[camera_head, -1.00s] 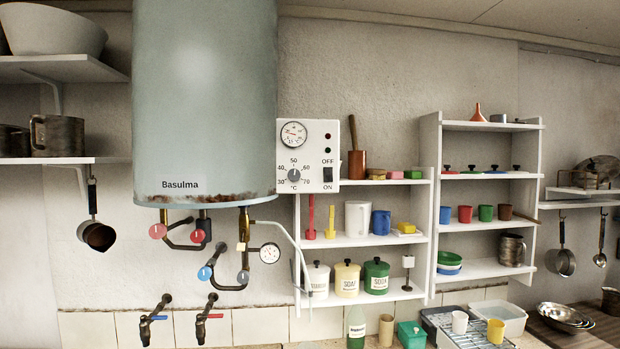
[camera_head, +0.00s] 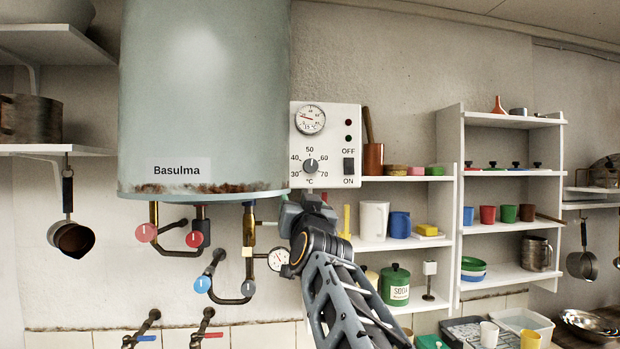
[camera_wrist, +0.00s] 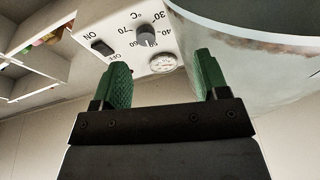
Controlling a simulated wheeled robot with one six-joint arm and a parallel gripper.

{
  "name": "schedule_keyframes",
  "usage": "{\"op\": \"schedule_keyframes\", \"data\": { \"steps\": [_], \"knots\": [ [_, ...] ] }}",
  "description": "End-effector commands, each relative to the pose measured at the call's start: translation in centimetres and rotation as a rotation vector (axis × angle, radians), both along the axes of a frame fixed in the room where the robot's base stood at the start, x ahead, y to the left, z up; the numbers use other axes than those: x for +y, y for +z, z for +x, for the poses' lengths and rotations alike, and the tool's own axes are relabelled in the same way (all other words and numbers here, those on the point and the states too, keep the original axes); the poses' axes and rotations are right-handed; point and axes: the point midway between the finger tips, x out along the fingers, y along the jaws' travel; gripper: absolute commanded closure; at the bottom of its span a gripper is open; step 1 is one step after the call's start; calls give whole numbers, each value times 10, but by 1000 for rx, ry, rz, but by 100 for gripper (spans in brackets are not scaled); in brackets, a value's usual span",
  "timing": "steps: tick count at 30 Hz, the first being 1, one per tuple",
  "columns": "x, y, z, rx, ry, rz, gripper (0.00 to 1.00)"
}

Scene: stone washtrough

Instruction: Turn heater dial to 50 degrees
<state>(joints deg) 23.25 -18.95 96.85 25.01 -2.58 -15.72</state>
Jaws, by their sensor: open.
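The heater dial (camera_head: 310,166) is a small dark round knob on the white control panel (camera_head: 335,178), ringed by marks from 30 to 70 °C. Its pale pointer line looks roughly upward, near the 50 mark, but it is too small to read exactly. In the wrist view the dial (camera_wrist: 146,38) appears upside down beyond my fingertips. My gripper (camera_wrist: 162,75) is open and empty, with its green fingers apart. In the head view my gripper (camera_head: 307,207) is just below the panel, under the dial and apart from it.
The grey boiler (camera_head: 205,90) stands directly left of the panel, with pipes and valves (camera_head: 205,235) below. The ON/OFF switch (camera_head: 349,166) is right of the dial, and a gauge (camera_head: 310,119) is above. Shelves (camera_head: 410,179) with jars and cups are to the right.

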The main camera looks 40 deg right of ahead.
Motion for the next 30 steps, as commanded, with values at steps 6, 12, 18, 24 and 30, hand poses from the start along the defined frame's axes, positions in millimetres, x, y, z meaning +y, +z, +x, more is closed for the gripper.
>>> {"op": "schedule_keyframes", "data": {
  "steps": [6, 12, 18, 24, 30],
  "knots": [
    [-33, 38, 1, -134, -91, -21, 32],
    [-49, 55, 28, -140, -92, -23, 32],
    [-68, 69, 60, -138, -93, -21, 32],
    [-82, 80, 83, -137, -92, -21, 32],
    [-88, 86, 96, -138, -91, -22, 32]
  ]
}}
